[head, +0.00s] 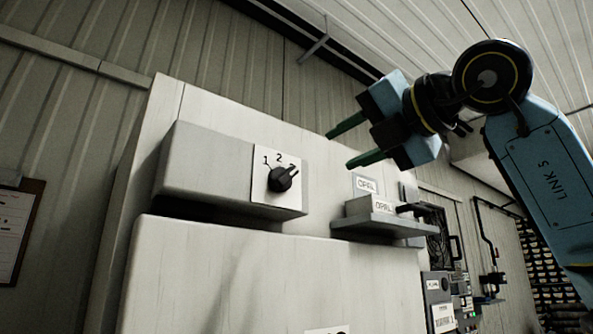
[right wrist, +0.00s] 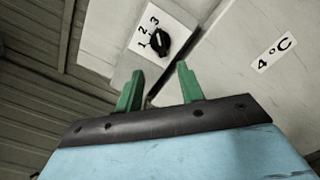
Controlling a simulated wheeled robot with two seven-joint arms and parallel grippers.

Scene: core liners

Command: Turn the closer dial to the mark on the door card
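The black dial (head: 280,179) sits on a white plate (head: 262,190) marked 1, 2 and 3, on the front of a pale box above the door. Its fin points to the upper right, near the 3; the exact setting is hard to tell. The dial also shows in the right wrist view (right wrist: 160,43), ahead of the fingertips. My right gripper (head: 338,150) is open and empty, right of and above the dial in the head view, apart from it. A card reading 4 °C (right wrist: 273,53) is on the pale panel. In the head view a card (head: 328,330) is cut off at the bottom. My left gripper is out of view.
A grey shelf (head: 378,229) with an OPAL-labelled box (head: 369,206) juts out right of the dial. A clipboard (head: 17,230) hangs at far left. Racks and fittings stand at far right. The space between the right fingers and the dial looks clear.

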